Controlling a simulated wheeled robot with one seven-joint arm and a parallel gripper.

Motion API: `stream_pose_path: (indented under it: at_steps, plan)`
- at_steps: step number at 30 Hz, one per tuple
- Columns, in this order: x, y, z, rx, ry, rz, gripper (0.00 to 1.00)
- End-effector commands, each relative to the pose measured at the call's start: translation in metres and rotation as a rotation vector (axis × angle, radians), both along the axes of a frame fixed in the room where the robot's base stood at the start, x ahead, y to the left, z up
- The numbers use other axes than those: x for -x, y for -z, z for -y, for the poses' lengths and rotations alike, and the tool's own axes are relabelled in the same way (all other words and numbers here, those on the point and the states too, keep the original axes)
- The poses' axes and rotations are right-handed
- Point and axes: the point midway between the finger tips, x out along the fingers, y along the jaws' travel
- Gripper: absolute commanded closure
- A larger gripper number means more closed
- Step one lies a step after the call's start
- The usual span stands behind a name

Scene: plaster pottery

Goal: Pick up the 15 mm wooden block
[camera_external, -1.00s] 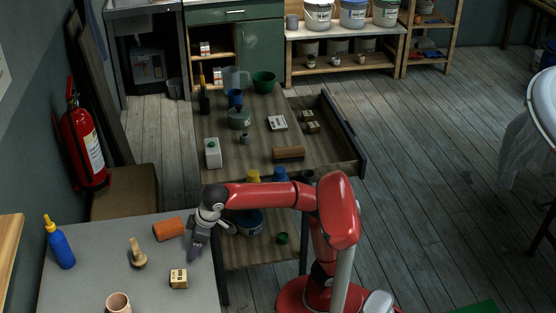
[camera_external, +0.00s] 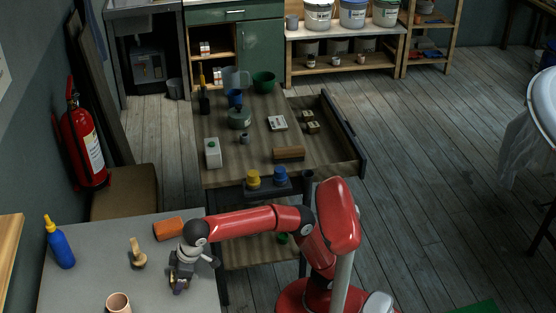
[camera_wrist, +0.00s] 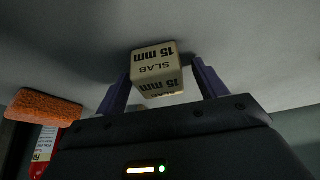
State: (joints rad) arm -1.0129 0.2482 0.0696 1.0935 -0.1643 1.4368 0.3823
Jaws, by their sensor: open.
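The 15 mm wooden block (camera_wrist: 157,67) is a small pale cube printed "SLAB 15 mm". In the wrist view it sits on the grey tabletop between the two purple fingers of my gripper (camera_wrist: 160,82), near their tips. The fingers are apart, with a gap on either side of the block. In the external view my gripper (camera_external: 179,284) points down over the grey table at the lower left and hides most or all of the block.
An orange-brown sponge-like block (camera_external: 168,228) lies just behind my gripper. A wooden-handled tool (camera_external: 137,255) stands to the left, with a blue bottle (camera_external: 61,247) beyond it. A pinkish cup (camera_external: 118,303) stands at the front. The grey table (camera_external: 85,272) has clear room between them.

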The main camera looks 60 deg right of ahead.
Motion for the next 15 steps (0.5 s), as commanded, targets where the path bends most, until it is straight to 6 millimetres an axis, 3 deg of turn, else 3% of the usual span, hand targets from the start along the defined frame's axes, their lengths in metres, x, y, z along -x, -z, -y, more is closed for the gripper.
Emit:
stream_pose_path:
  at_steps: [6,15]
  plan:
    - [-0.0004,0.0008,-0.0003,-0.001,0.0,0.0,0.29]
    - [-0.0004,0.0006,-0.0002,-0.001,0.0,0.0,0.68]
